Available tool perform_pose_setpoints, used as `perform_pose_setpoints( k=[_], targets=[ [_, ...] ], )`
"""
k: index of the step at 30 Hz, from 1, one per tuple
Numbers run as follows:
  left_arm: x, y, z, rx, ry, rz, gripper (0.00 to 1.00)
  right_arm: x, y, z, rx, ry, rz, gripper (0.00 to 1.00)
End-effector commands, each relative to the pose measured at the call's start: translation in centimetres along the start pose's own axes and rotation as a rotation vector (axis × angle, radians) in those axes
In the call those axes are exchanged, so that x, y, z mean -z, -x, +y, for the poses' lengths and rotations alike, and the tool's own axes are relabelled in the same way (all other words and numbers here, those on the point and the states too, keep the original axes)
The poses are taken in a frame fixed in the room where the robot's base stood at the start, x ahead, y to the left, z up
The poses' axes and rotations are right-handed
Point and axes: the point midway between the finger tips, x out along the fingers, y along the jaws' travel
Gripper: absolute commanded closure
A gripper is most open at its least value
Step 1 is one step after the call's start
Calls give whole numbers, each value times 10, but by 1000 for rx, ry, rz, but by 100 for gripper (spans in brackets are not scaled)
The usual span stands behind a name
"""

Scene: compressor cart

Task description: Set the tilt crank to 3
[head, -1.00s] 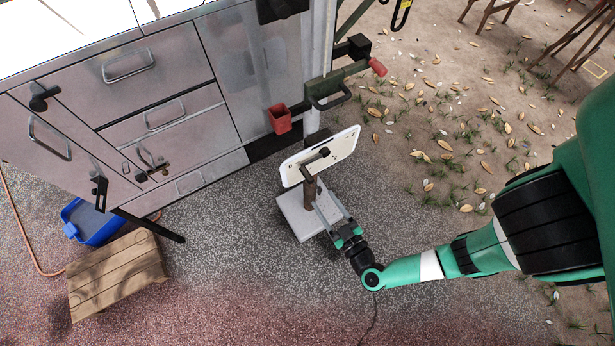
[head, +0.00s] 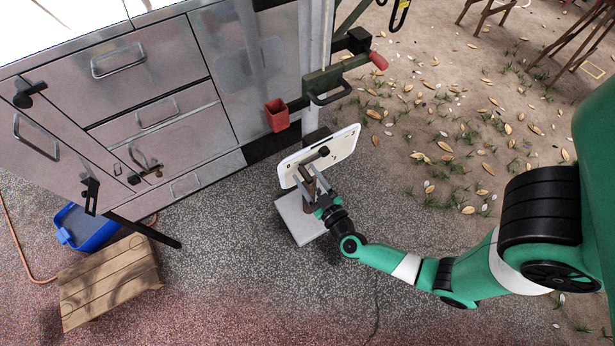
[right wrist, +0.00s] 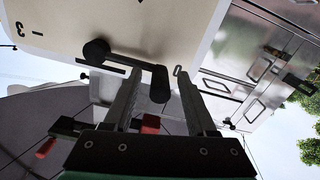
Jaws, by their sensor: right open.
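The black tilt crank (head: 311,159) is on the plate's face. In the right wrist view the crank (right wrist: 130,61) has a round black knob at its left end and a bent black end at its right. Marks, including a "3", are printed on the plate at upper left. My right gripper (head: 310,183) is open just below the crank. In the wrist view its fingers (right wrist: 160,82) stand either side of the crank's right end; contact cannot be told. My left gripper is out of view.
Grey metal cabinets (head: 190,95) stand at left. A wooden stool (head: 110,281) and a blue bin (head: 88,228) are at lower left. The floor in front is clear.

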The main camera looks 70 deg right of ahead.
Motion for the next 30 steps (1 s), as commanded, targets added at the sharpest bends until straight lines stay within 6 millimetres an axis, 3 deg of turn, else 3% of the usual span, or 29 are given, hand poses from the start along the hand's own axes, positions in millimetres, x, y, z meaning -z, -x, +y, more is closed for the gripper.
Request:
perform_pose_setpoints(
  k=[1, 10, 30],
  targets=[
    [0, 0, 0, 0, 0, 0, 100, 0, 0, 0, 0, 0, 0, 47],
    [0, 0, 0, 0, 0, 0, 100, 0, 0, 0, 0, 0, 0, 100],
    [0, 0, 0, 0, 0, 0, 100, 0, 0, 0, 0, -1, 0, 100]
  ],
)
